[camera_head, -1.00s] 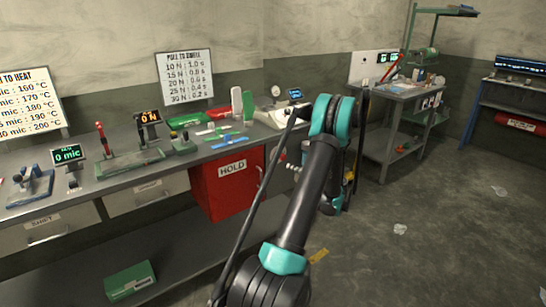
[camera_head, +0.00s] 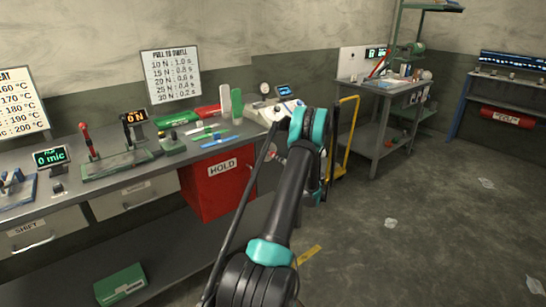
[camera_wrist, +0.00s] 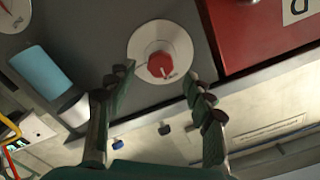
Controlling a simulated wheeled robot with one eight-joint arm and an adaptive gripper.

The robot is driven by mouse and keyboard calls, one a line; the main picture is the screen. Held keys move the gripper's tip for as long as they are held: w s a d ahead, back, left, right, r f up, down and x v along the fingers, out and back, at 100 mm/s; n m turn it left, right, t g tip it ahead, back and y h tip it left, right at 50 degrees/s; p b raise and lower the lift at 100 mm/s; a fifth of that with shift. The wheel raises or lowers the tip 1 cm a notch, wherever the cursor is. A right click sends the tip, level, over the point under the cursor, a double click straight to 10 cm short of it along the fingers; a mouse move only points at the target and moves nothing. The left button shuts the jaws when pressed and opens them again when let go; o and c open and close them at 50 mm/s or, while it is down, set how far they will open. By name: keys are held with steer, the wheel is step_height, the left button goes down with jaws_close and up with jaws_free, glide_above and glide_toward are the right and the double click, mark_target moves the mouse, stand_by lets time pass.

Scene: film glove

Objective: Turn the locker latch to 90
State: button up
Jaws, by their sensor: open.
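The red locker (camera_head: 215,190) marked HOLD hangs below the workbench, left of my arm; it also shows at the upper right of the wrist view (camera_wrist: 262,38). Beside it in the wrist view, a round red knob (camera_wrist: 170,66) sits on a white dial plate (camera_wrist: 147,38) on a grey panel. I take this knob for the latch; its exact angle is too small to read. My gripper (camera_wrist: 159,73) is open, with one finger on each side of the knob in the picture. I see no contact, and the depth gap is unclear. My arm hides the gripper in the head view.
The workbench (camera_head: 60,187) carries displays, a red-levered stand (camera_head: 88,142) and coloured strips. A blue cylinder (camera_wrist: 46,70) and part of another dial (camera_wrist: 12,12) lie left in the wrist view. A yellow-framed cart (camera_head: 347,135) stands behind my arm. The right floor is mostly clear.

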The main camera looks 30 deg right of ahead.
steer(key=w, duration=0.6)
steer(key=shift+a, duration=0.25)
steer(key=c, duration=1.2)
